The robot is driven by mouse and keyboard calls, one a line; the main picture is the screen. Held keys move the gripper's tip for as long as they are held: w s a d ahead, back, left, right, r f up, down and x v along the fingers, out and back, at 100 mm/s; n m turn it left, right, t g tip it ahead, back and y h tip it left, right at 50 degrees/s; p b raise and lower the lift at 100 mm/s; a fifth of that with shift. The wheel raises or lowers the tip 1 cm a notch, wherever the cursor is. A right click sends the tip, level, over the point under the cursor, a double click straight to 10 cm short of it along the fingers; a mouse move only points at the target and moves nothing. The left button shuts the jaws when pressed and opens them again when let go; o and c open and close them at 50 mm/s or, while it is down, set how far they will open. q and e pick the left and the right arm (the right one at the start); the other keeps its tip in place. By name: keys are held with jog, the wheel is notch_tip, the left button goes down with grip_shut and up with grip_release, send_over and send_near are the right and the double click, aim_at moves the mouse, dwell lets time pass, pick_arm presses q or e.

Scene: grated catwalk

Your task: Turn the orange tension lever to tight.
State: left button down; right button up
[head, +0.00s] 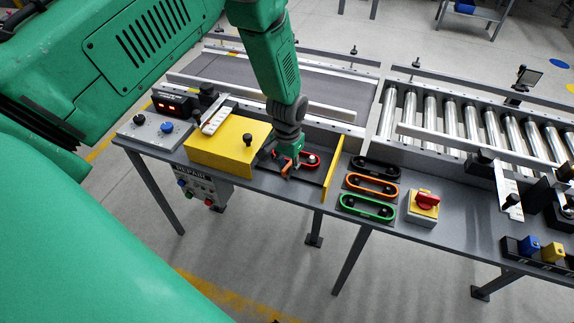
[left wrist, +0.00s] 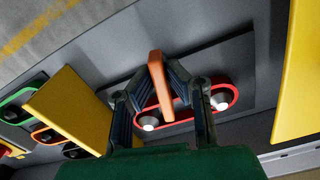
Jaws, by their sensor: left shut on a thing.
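The orange tension lever (left wrist: 160,85) stands between the fingertips of my left gripper (left wrist: 158,78) in the left wrist view, and the fingers are closed on it. In the head view my left gripper (head: 289,168) reaches down between the yellow box and the upright yellow plate, and hides most of the lever (head: 285,170). A red belt (left wrist: 227,97) loops around two pulleys under the lever; it also shows in the head view (head: 312,160). Which lever position counts as tight cannot be read. My right gripper is not in view.
The yellow box (head: 225,146) is left of the gripper, and the yellow plate (head: 333,170) is close on its right. Black (head: 381,167), orange (head: 373,187) and green (head: 366,208) belts lie further right, beside a red switch (head: 426,199). A roller conveyor (head: 470,122) runs behind.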

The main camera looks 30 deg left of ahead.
aim_at(289, 164)
pick_arm(q)
jog(key=shift+w+r+n, duration=0.15)
jog(key=shift+w+n, duration=0.2)
jog(key=shift+n, duration=0.85)
jog(key=c, duration=1.6)
grip_release()
jog(key=shift+s, duration=0.1)
notch_tip(289, 164, up, 12)
jog(key=shift+f, duration=0.25)
